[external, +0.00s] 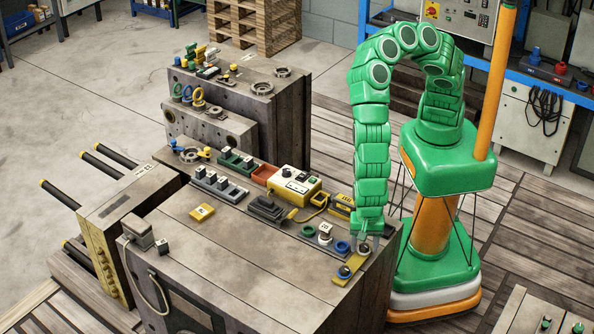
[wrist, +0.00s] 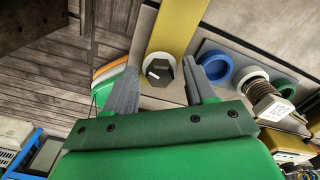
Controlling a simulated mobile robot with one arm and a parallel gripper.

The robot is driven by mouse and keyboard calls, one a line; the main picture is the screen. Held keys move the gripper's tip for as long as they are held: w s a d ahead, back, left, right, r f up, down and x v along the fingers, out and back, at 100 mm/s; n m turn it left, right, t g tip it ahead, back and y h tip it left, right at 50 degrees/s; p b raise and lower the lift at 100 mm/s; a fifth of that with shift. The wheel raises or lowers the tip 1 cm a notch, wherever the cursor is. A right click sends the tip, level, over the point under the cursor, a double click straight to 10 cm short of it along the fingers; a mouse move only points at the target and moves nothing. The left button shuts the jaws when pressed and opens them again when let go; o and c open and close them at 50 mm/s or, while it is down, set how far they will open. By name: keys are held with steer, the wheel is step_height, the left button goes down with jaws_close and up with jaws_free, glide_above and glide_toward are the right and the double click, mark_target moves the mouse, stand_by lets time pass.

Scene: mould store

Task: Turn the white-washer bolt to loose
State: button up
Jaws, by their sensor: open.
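The white-washer bolt (wrist: 159,70) shows in the wrist view as a dark hex head with a short pale mark, on a white washer at the end of a yellow strip (wrist: 180,25). My gripper (wrist: 160,66) is open, with one grey finger on each side of the bolt head. A gap shows on both sides, so the fingers do not appear to grip it. In the external view my gripper (external: 364,243) points down over the bolt (external: 364,250) at the bench's right edge. A blue-washer bolt (external: 344,271) sits on the yellow strip (external: 353,262) nearby.
Close by are a blue ring (external: 343,247), a white ring with a ribbed block (external: 325,234) and a green ring (external: 308,231). A yellow control box (external: 293,184) and a dark pedal (external: 267,209) stand further left. The bench top in front is mostly clear.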

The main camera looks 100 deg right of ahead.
mark_target(364, 245)
steer(key=shift+r, duration=0.1)
steer(key=shift+a+r, duration=0.15)
steer(key=shift+r, duration=3.6)
